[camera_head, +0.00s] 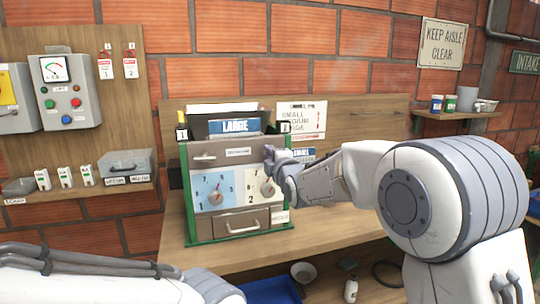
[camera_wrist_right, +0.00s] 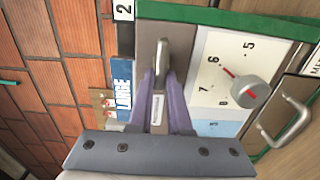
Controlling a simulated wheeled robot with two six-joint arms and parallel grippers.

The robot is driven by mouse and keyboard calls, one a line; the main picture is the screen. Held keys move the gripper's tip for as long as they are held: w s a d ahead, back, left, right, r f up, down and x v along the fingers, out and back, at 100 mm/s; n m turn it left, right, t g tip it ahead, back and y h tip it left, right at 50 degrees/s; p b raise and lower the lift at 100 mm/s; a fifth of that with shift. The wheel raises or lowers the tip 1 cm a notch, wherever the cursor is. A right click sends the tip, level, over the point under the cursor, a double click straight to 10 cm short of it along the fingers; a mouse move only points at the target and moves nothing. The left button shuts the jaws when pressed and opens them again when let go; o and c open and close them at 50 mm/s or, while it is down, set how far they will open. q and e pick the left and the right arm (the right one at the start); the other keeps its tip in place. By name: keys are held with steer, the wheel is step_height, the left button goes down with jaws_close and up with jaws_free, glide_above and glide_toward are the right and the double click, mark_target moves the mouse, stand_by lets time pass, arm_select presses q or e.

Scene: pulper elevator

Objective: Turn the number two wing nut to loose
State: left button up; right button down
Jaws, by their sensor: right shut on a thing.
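The machine, a box with a green frame (camera_head: 186,205), stands on the wooden bench. A small metal wing nut (camera_wrist_right: 161,48) sits on its upper front panel, on the side with the number 2 tag (camera_wrist_right: 123,9). This tag also shows in the head view (camera_head: 285,128). My right gripper (camera_wrist_right: 159,76) has its two purple fingers closed on the wing nut. In the head view, my right gripper (camera_head: 271,163) reaches the machine's upper right corner and hides most of the nut. My left arm enters at the bottom left, with its gripper out of view.
A pointer knob (camera_wrist_right: 250,92) on a numbered dial and a drawer handle (camera_wrist_right: 286,122) lie close beside my right gripper. The LARGE label (camera_head: 235,125) is on top of the machine. A blue bin (camera_head: 270,291) lies below the bench.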

steer(key=c, duration=0.9)
jaws_free()
steer(key=shift+w+d+f, duration=0.1)
steer(key=shift+d+f, duration=0.1)
steer(key=shift+d, duration=0.1)
steer(key=shift+o, duration=0.2)
steer(key=shift+a+r, duration=0.1)
steer(key=shift+a, duration=0.05)
steer(key=b+v, duration=0.2)
steer(key=v, duration=0.8)
steer(key=shift+s, duration=0.25)
